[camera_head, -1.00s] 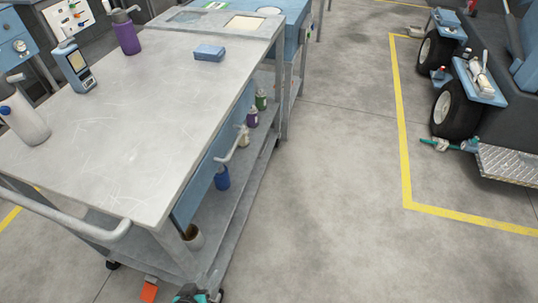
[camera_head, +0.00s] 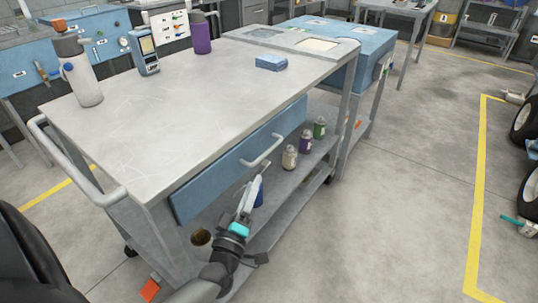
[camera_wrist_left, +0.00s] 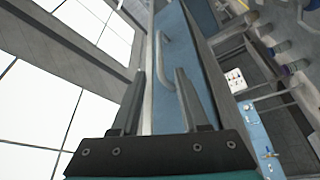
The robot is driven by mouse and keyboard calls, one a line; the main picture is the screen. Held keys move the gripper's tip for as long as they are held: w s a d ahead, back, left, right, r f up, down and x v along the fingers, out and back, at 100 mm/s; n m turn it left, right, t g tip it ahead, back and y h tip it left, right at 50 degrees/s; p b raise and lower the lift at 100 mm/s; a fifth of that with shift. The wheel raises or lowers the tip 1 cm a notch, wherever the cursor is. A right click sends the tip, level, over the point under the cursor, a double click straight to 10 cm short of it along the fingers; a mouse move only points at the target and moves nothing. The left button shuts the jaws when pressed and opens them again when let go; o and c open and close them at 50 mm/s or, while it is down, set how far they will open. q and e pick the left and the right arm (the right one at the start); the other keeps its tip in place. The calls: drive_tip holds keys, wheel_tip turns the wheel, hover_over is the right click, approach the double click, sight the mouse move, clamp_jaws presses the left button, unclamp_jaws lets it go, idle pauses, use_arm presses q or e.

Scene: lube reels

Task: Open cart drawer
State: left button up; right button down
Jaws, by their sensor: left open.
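The grey metal cart (camera_head: 150,115) stands at the left and centre of the head view. Its blue drawer (camera_head: 215,180) sits under the top and looks closed. A pale bar handle (camera_head: 264,152) sticks out from the drawer front. My left gripper (camera_head: 256,175) is just below and in front of the handle, open and empty. In the left wrist view the drawer front (camera_wrist_left: 172,110) and its handle (camera_wrist_left: 164,62) show ahead of my open fingers (camera_wrist_left: 161,74), with the handle lying roughly between their tips and apart from them. My right gripper is not in view.
A spray bottle (camera_head: 80,75), a handheld meter (camera_head: 144,52), a purple bottle (camera_head: 201,33) and a blue block (camera_head: 271,63) stand on the cart top. Small bottles (camera_head: 305,142) stand on the lower shelf.

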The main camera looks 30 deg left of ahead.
sight(267, 150)
use_arm(q)
drive_tip(key=b+x, duration=0.2)
drive_tip(key=x, duration=0.8)
drive_tip(key=shift+w, duration=0.25)
drive_tip(key=shift+w+a+r, duration=0.1)
drive_tip(key=shift+w+a, duration=0.1)
drive_tip(key=shift+w, duration=0.45)
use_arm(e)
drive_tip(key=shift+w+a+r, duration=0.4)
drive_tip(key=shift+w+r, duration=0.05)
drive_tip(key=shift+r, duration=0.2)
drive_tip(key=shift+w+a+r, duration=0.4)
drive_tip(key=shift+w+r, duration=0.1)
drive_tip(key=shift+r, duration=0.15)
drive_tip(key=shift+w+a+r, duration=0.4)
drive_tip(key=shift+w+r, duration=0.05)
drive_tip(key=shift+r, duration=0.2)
use_arm(q)
clamp_jaws()
